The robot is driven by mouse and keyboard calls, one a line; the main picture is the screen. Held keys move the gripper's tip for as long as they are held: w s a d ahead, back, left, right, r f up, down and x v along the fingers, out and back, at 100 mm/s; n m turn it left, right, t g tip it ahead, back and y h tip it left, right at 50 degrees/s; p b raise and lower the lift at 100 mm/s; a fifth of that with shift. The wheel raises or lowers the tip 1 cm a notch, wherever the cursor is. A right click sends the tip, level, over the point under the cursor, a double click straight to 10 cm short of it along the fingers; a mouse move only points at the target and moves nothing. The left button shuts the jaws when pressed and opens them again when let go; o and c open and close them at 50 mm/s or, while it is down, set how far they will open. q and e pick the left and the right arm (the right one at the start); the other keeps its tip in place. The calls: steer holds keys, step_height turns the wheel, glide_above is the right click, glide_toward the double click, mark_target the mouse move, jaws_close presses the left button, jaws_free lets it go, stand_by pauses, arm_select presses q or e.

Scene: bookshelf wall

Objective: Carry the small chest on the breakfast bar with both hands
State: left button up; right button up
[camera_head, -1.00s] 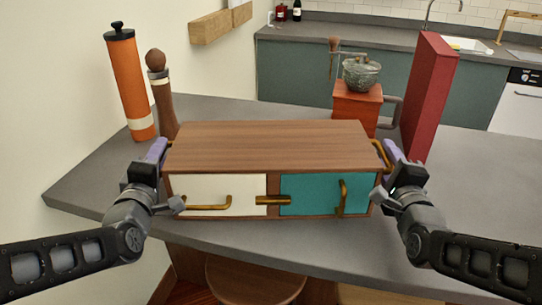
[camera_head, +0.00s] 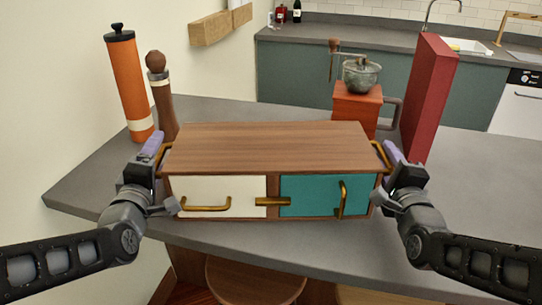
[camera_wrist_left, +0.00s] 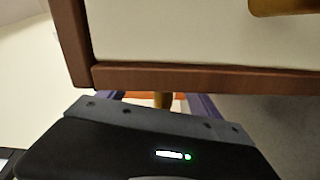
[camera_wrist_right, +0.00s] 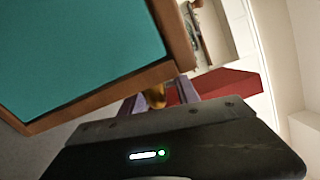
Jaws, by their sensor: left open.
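The small chest (camera_head: 270,147) sits level on the breakfast bar (camera_head: 465,205). It has a brown wood top, a white left front (camera_head: 218,190), a teal right front (camera_head: 310,189) and brass side handles. My left gripper (camera_head: 155,150) is at the left side handle. In the left wrist view its purple fingers (camera_wrist_left: 162,103) are spread, with the brass handle (camera_wrist_left: 164,100) between them. My right gripper (camera_head: 391,155) is at the right side handle. In the right wrist view the brass handle (camera_wrist_right: 155,97) shows between its fingers (camera_wrist_right: 160,98); whether they grip it is unclear.
Behind the chest stand an orange cylinder (camera_head: 130,85), a brown pepper mill (camera_head: 163,100), a red coffee grinder (camera_head: 357,105) and a tall red box (camera_head: 427,95). A stool (camera_head: 255,283) is below the front edge. The bar is clear at right.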

arm_select(q)
steer(key=a, duration=0.6)
steer(key=shift+s+a, duration=0.15)
arm_select(e)
steer(key=shift+o, duration=0.3)
steer(key=o, duration=0.7)
steer(key=shift+o, duration=0.2)
steer(key=shift+s+d, duration=0.15)
steer(key=shift+d, duration=3.35)
